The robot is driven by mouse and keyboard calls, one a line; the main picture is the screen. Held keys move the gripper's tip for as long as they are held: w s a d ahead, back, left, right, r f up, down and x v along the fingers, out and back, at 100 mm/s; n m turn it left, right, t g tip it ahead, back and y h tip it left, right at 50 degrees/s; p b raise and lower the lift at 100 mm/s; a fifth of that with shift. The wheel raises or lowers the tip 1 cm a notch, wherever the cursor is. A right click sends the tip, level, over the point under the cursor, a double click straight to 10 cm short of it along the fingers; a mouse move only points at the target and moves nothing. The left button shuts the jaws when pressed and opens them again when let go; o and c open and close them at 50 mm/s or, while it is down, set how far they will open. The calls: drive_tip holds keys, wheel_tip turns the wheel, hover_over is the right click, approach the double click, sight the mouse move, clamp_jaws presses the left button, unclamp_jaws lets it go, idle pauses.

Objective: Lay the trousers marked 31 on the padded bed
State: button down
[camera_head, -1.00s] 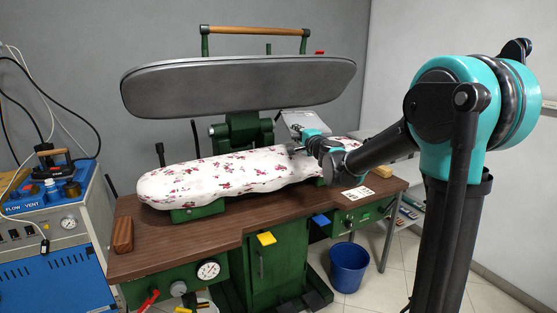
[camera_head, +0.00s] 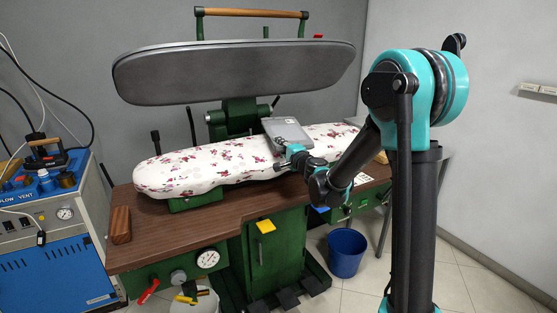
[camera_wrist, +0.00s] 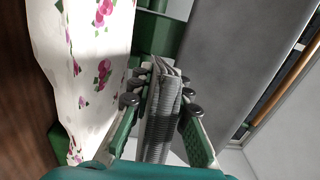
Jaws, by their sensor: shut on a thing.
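The padded bed (camera_head: 200,173) is long, white with pink flowers, and lies bare on the press table under the raised press head. A grey folded cloth (camera_head: 287,133), which looks like the trousers, is held above the right half of the bed. My gripper (camera_head: 284,160) is shut on its near end, over the bed's front side. In the wrist view the folded grey cloth (camera_wrist: 162,120) sits edge-on between both fingers (camera_wrist: 160,88), with the flowered bed (camera_wrist: 95,70) beside it on the left. No mark 31 can be read.
The grey press head (camera_head: 235,72) hangs raised over the bed. The wooden table (camera_head: 180,225) carries a brown block (camera_head: 121,228) at front left. A blue steam unit (camera_head: 55,250) stands at left; a blue bucket (camera_head: 347,252) stands on the floor.

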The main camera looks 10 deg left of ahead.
drive_tip(key=shift+f, duration=3)
drive_tip(key=c, duration=1.4)
unclamp_jaws()
drive_tip(key=shift+c, duration=0.2)
